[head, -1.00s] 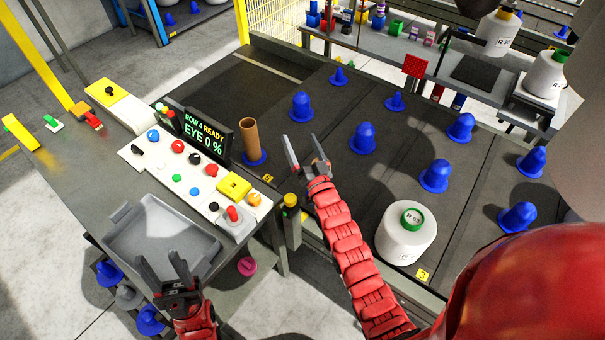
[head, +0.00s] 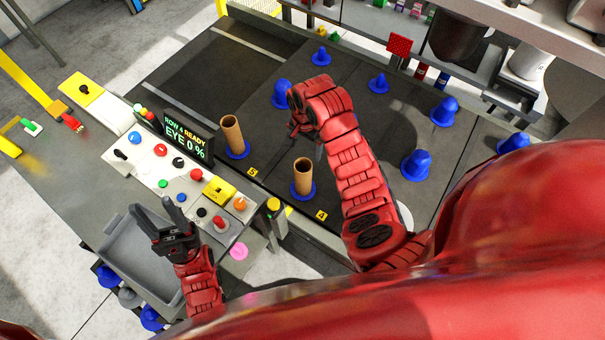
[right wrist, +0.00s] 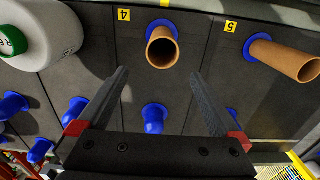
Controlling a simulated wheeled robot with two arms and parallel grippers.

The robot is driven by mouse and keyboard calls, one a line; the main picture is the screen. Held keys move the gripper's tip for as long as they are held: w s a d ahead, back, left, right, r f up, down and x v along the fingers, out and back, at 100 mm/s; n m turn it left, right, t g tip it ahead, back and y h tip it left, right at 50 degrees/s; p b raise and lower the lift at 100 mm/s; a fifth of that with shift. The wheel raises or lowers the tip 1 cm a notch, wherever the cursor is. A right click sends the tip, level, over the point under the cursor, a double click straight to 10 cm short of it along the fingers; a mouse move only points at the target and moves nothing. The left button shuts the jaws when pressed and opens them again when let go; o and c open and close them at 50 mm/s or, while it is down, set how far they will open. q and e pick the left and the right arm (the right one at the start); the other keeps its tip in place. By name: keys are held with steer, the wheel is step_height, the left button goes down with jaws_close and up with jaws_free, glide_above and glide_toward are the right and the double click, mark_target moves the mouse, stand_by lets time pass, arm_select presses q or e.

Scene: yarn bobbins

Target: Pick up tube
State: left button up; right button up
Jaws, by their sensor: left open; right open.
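Two brown hollow tubes stand on blue pegs along the near edge of the dark table. One tube (head: 303,177) is by label 4 and the other tube (head: 231,132) by label 5. My right gripper (head: 306,143) is just beyond the label 4 tube, partly hidden by its own arm. In the right wrist view its fingers (right wrist: 159,75) are open and empty. The label 4 tube (right wrist: 162,52) shows end-on ahead, between the fingertips in the picture; the label 5 tube (right wrist: 287,58) lies to the right. My left gripper (head: 174,222) is open over the grey tray (head: 130,250).
Several empty blue pegs (head: 417,165) stand on the dark table. A white bobbin (right wrist: 50,38) is left of the label 4 tube in the wrist view. A control panel (head: 165,160) with buttons and a display (head: 187,135) stands at the left.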

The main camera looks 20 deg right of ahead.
mark_target(304, 162)
step_height(304, 162, down, 9)
steer(key=b, duration=0.6)
steer(key=shift+a, duration=0.1)
steer(key=f+p, duration=0.1)
steer(key=f, duration=0.1)
steer(key=f+p, duration=0.1)
steer(key=f, duration=0.2)
steer(key=shift+a+f, duration=0.2)
steer(key=shift+f, duration=0.05)
steer(key=shift+f+p, duration=0.3)
steer(key=shift+f, duration=0.45)
steer(key=c, duration=1.3)
